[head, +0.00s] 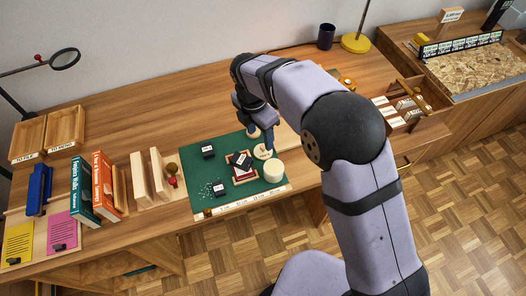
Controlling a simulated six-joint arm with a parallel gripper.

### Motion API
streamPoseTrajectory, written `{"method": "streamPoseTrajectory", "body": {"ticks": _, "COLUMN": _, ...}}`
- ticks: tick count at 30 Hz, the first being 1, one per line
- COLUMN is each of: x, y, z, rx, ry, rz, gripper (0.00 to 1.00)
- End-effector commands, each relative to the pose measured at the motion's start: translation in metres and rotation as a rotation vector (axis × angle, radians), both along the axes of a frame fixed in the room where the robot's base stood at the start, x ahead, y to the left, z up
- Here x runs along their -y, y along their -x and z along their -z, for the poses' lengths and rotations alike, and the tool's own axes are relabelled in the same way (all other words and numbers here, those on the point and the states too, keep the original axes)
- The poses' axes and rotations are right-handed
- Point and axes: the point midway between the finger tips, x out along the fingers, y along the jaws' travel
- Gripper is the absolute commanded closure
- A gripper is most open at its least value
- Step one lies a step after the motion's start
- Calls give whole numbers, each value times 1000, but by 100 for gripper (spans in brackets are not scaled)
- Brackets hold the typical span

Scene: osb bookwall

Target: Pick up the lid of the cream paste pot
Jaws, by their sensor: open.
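A cream cylinder that looks like the paste pot (274,172) stands at the right front part of the green mat (213,185). A flat, round cream piece (262,153) that looks like its lid lies just behind the pot, apart from its top. My gripper (264,143) is open and points down over the mat, close to the round piece. The fingertips are small and partly hidden, so I cannot tell whether they touch it.
Small black boxes (208,151) and a dark red tray (241,168) are on the mat. Books (103,184) and wooden bookends (149,177) stand to the left. A drawer (412,104) is open at the right. The table behind the mat is mostly clear.

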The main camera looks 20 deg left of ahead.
Motion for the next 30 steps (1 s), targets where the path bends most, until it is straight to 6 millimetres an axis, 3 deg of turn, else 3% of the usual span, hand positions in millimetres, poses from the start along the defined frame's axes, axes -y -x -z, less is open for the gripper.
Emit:
{"method": "streamPoseTrajectory", "body": {"ticks": 19, "x": 1, "y": -2, "z": 26, "rx": -1, "ry": 3, "rz": -13, "gripper": 49}}
{"method": "streamPoseTrajectory", "body": {"ticks": 30, "x": 4, "y": -8, "z": 67, "rx": 0, "ry": 3, "rz": -12, "gripper": 49}}
